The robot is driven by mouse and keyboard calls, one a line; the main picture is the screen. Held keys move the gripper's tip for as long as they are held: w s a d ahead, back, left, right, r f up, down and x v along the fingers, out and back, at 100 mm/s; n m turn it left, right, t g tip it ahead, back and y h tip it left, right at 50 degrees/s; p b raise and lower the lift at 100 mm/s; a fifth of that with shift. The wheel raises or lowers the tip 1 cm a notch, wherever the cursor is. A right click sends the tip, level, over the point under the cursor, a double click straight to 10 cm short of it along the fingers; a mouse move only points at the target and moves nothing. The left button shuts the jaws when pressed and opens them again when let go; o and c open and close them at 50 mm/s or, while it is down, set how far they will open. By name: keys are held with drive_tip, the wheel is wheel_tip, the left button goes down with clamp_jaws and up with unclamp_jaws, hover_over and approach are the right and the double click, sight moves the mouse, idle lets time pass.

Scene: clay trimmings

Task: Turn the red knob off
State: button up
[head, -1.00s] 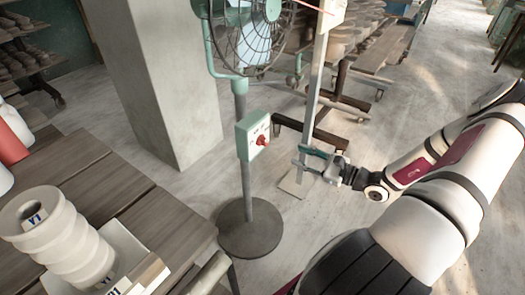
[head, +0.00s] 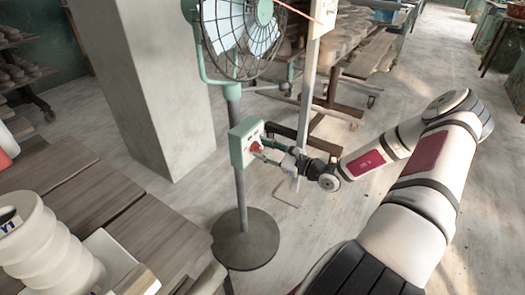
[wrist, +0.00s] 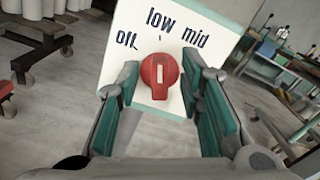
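The red knob (wrist: 160,78) sits on a white panel (wrist: 130,40) marked "off", "low" and "mid" in the wrist view. Its pale pointer mark points up, near "low". In the head view the knob (head: 255,147) is on the face of a green control box (head: 240,145) on the fan's pole. My gripper (wrist: 160,92) is open, with one green-padded finger on each side of the knob. In the head view my gripper (head: 266,150) is right at the box. I cannot tell whether the fingers touch the knob.
The fan (head: 238,35) stands on a round base (head: 245,240) on the floor. A wooden table (head: 110,190) with a white ribbed stack (head: 50,245) is at the left. A pale post (head: 308,100) and a concrete pillar (head: 150,90) stand nearby.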

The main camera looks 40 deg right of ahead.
drive_tip(key=shift+w+a, duration=0.1)
drive_tip(key=shift+w, duration=0.25)
drive_tip(key=shift+c, duration=0.5)
clamp_jaws()
drive_tip(key=shift+n, duration=0.4)
drive_tip(key=n+p, duration=0.2)
drive_tip(key=n, duration=0.1)
drive_tip(key=shift+s+a, duration=0.1)
drive_tip(key=shift+a, duration=0.1)
drive_tip(key=shift+a+f+n+p, duration=0.1)
drive_tip(key=shift+n+p, duration=0.15)
drive_tip(key=shift+n, duration=0.6)
drive_tip(key=shift+d+f+n+p, duration=0.1)
drive_tip(key=shift+n+p, duration=0.2)
drive_tip(key=shift+n, duration=0.6)
drive_tip(key=shift+a+f+n+p, duration=0.1)
drive_tip(key=shift+n+p, duration=0.15)
drive_tip(key=shift+n, duration=0.6)
